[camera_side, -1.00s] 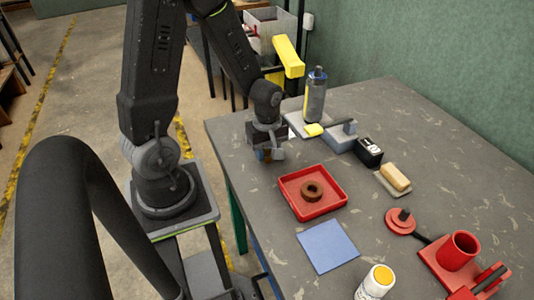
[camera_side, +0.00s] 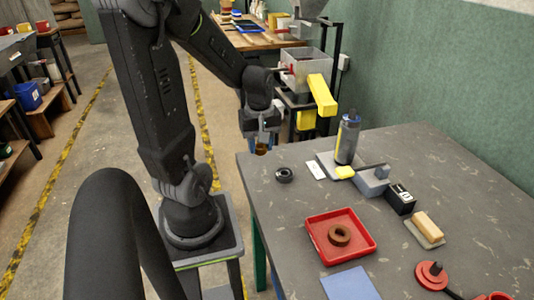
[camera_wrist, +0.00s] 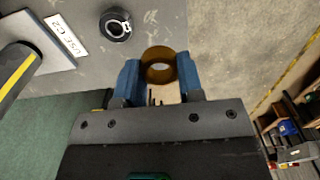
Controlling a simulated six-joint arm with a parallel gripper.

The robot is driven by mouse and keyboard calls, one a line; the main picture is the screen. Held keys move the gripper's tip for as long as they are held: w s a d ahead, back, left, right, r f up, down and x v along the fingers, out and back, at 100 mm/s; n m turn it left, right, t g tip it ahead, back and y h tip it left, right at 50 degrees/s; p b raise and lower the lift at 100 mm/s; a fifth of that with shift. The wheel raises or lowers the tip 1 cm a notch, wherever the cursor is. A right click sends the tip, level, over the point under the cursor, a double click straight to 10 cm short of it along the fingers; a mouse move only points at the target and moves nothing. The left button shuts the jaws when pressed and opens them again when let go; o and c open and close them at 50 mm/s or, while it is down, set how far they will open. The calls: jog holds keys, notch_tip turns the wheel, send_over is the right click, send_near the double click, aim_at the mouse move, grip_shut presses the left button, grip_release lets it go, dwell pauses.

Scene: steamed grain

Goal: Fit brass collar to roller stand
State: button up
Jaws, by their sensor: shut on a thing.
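My gripper (camera_side: 262,143) is shut on a brass collar (camera_wrist: 158,68), held between blue fingertips (camera_wrist: 159,80) in the wrist view. The collar shows only as a small brown patch in the side view (camera_side: 261,149). My gripper is raised near the table's left edge, apart from the tabletop. At the lower right, a red disc with a dark peg (camera_side: 433,272) stands on the table; I cannot tell whether it is the roller stand. Another red part (camera_side: 496,296) is mostly cut off by the bottom edge.
A black ring (camera_side: 284,175) lies near my gripper. A red tray (camera_side: 315,245) holds a brown ring (camera_side: 339,235). A bottle (camera_side: 348,140), grey block (camera_side: 372,182), black box (camera_side: 400,199) and tan block (camera_side: 428,226) line the back. A blue sheet (camera_side: 350,285) lies in front.

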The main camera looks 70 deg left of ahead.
jog(key=w+r, duration=0.4)
jog(key=w, duration=0.4)
jog(key=w+r, duration=0.5)
jog(key=w, duration=0.4)
jog(key=w+r, duration=0.5)
jog(key=w, duration=0.4)
jog(key=shift+w+a+r, duration=0.1)
jog(key=shift+w+a, duration=0.15)
jog(key=shift+a, duration=0.15)
jog(key=shift+w+f, duration=0.1)
jog(key=shift+f, duration=2.2)
jog(key=shift+f, duration=0.3)
jog(key=shift+f, duration=0.25)
jog(key=shift+f, duration=0.85)
